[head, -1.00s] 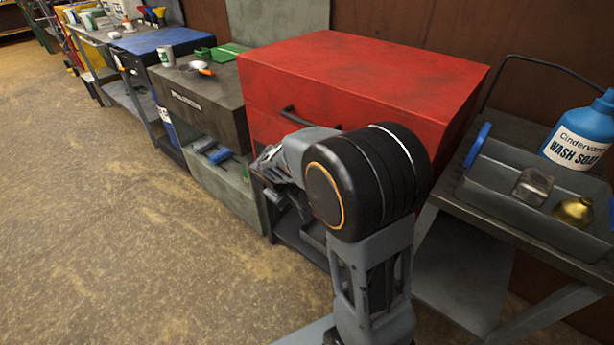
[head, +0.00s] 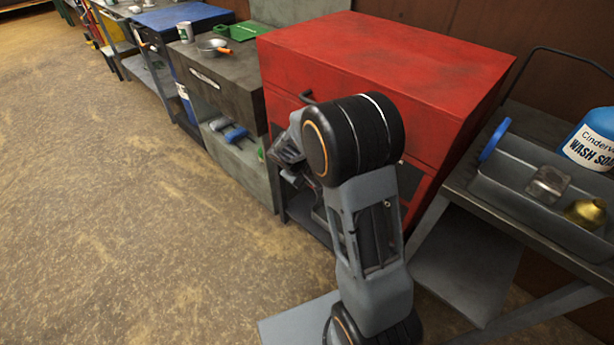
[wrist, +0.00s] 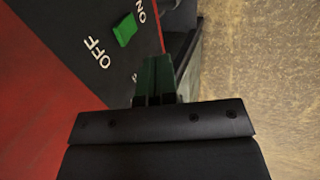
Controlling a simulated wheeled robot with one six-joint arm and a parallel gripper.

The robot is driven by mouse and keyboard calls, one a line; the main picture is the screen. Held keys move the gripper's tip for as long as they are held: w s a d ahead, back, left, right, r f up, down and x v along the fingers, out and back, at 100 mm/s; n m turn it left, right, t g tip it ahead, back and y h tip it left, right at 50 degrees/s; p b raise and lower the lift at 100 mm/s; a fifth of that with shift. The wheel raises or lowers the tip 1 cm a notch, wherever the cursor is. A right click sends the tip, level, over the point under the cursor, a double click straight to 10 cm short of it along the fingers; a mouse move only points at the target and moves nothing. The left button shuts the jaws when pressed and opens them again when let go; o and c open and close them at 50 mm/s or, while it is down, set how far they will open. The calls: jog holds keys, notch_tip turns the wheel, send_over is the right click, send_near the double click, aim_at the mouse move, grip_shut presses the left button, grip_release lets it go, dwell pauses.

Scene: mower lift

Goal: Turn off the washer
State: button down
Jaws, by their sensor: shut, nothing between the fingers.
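The washer appears to be the red cabinet (head: 390,60) with a dark handle, in the head view. In the wrist view a black panel (wrist: 70,25) on a red body (wrist: 40,90) carries a green switch (wrist: 125,30) between the words ON and OFF. The switch sits somewhat nearer ON; I cannot tell which way it is tipped. My gripper (wrist: 155,78) is shut and empty, its fingers beside the panel's edge, below and right of the switch in the picture, apart from it. In the head view my wrist is in front of the cabinet and the switch is hidden.
A grey bench (head: 225,70) with a pan (head: 213,46) and a cup (head: 185,32) stands left of the red cabinet. The floor (head: 130,230) at left is open.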

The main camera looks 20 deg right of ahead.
jog(key=w+d+f+b, duration=0.1)
jog(key=w+d+f, duration=0.1)
jog(key=d+f, duration=0.3)
jog(key=shift+w+d+f, duration=0.15)
jog(key=shift+w+d, duration=0.2)
jog(key=shift+d, duration=0.15)
jog(key=shift+w+d, duration=0.15)
jog(key=shift+d, duration=0.15)
jog(key=shift+r, duration=0.25)
jog(key=shift+r+p, duration=0.55)
jog(key=shift+r, duration=0.1)
